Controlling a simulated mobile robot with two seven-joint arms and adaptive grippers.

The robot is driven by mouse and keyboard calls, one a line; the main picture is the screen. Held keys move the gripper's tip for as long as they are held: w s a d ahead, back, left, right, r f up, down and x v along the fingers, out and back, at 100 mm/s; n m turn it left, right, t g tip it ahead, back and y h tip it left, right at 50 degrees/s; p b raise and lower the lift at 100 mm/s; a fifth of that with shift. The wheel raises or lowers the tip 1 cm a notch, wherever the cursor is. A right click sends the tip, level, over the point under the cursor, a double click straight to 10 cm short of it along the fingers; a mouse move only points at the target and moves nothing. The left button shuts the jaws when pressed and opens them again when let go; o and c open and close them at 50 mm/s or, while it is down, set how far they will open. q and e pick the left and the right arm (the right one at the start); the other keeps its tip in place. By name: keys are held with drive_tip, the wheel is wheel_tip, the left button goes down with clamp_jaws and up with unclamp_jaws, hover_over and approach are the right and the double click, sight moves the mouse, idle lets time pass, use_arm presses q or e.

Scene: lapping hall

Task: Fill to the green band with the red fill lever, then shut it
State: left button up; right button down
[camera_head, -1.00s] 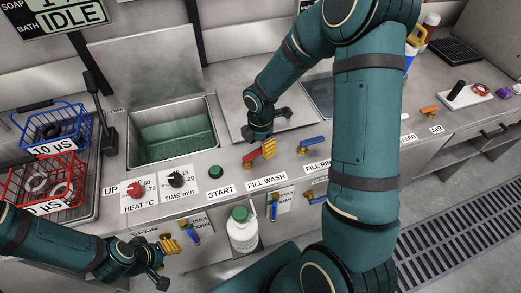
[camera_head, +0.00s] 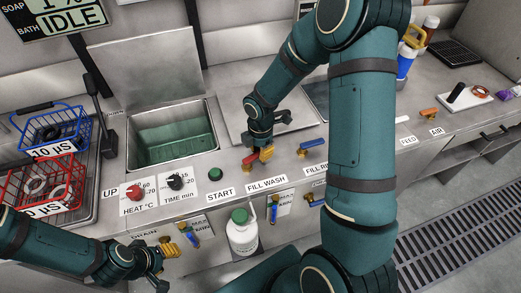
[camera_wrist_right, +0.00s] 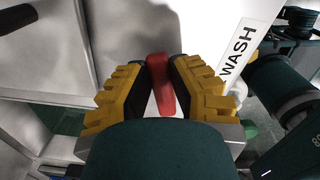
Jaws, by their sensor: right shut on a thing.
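The red fill lever (camera_head: 249,157) stands on the bench behind the FILL WASH label. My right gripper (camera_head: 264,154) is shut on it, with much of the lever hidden. In the right wrist view the red lever (camera_wrist_right: 161,86) lies between the yellow fingers of my right gripper (camera_wrist_right: 160,92). The open wash tank (camera_head: 133,158) has a greenish interior; I cannot read its level.
A blue lever (camera_head: 312,143) is close to the right of my right gripper. The green START button (camera_head: 215,172) and two dials are to its left. A white bottle (camera_head: 242,235) stands below. Red (camera_head: 38,187) and blue baskets are at left. A display reads IDLE.

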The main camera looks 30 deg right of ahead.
drive_tip(key=shift+s+a+f+m+b, duration=0.1)
drive_tip(key=shift+s+m+b, duration=0.15)
drive_tip(key=shift+s+m, duration=0.5)
drive_tip(key=shift+s+m+b, duration=0.2)
drive_tip(key=shift+m+b, duration=0.05)
drive_tip(key=shift+m, duration=0.9)
drive_tip(key=c, duration=0.8)
unclamp_jaws()
drive_tip(key=shift+c, duration=0.2)
drive_tip(key=shift+w+r, duration=0.1)
drive_tip(key=shift+r, duration=0.25)
wheel_tip(320, 180, up, 11)
drive_tip(key=shift+r, duration=0.2)
drive_tip(key=shift+f, duration=0.1)
